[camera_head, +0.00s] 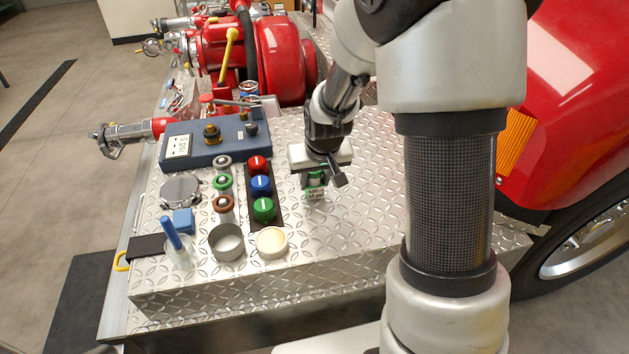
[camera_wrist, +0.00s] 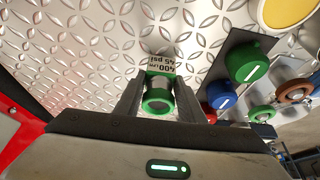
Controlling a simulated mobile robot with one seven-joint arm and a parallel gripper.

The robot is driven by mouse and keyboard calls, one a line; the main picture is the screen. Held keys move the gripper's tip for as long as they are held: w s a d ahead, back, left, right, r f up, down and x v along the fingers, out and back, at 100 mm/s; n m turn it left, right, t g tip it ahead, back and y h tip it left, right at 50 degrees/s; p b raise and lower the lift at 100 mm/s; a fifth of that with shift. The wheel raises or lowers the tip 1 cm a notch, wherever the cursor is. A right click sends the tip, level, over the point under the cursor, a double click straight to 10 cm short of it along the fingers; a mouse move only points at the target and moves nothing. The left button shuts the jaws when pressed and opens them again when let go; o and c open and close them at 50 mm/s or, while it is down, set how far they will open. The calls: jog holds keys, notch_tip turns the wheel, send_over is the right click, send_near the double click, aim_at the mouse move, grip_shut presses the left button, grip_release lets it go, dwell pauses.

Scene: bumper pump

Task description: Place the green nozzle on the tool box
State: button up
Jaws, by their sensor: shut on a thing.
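My gripper (camera_head: 316,180) points down over the right part of the diamond-plate deck, shut on a small green-ringed piece (camera_head: 315,188), which looks like a green nozzle.
Left of my gripper stands a panel with red, blue and green knobs (camera_head: 263,208). Beside it are grey, green and brown ringed pieces (camera_head: 222,184). A metal ring (camera_head: 227,241), a cream disc (camera_head: 271,242) and a cup (camera_head: 179,252) stand in front. The deck's front right (camera_head: 345,235) is clear.

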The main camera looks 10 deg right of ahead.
jog(key=shift+f, duration=0.2)
jog(key=shift+f, duration=0.15)
jog(key=o, duration=1.2)
